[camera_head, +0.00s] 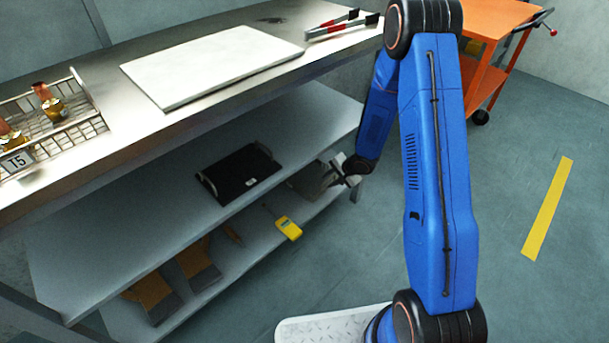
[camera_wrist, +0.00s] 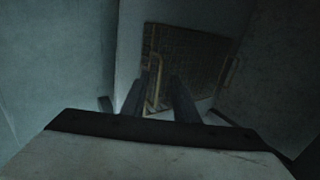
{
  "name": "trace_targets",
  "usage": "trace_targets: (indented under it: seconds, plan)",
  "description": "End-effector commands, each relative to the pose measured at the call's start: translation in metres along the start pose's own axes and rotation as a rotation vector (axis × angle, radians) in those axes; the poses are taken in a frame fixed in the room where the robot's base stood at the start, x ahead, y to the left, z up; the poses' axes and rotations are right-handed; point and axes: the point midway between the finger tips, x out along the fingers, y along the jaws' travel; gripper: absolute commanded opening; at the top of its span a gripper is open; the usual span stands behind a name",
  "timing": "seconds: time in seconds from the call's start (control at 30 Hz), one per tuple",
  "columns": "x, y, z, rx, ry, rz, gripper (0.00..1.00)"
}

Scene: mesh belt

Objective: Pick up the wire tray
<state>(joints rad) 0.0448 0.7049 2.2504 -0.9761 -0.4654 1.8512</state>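In the wrist view a flat wire-mesh tray (camera_wrist: 190,55) with two pale handles lies ahead of my gripper (camera_wrist: 160,92). Its near handle (camera_wrist: 153,80) shows between the two fingers, closer to the left one. The fingers are apart; contact with the handle cannot be told in the dim light. In the head view my gripper (camera_head: 345,172) is at the right end of the shelf under the bench, beside a grey tray (camera_head: 308,181) that it partly hides.
A black tray (camera_head: 240,173) lies left of the grey one. A yellow device (camera_head: 288,229) is on the lower shelf. The steel bench above carries a white board (camera_head: 212,65), red-handled tools (camera_head: 340,26) and a wire basket (camera_head: 70,129) with brass parts. An orange cart (camera_head: 490,50) stands behind.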

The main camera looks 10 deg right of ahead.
Motion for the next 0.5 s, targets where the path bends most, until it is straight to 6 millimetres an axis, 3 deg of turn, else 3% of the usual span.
trace_targets:
  seconds: [0.13,0.4,0.5]
  plan:
    - [0.017,0.000,0.000,0.000,0.000,0.000,0.27]
    - [0.021,0.000,0.000,0.000,0.000,-0.001,0.27]
    - [0.020,0.000,0.000,0.000,0.000,0.000,0.06]
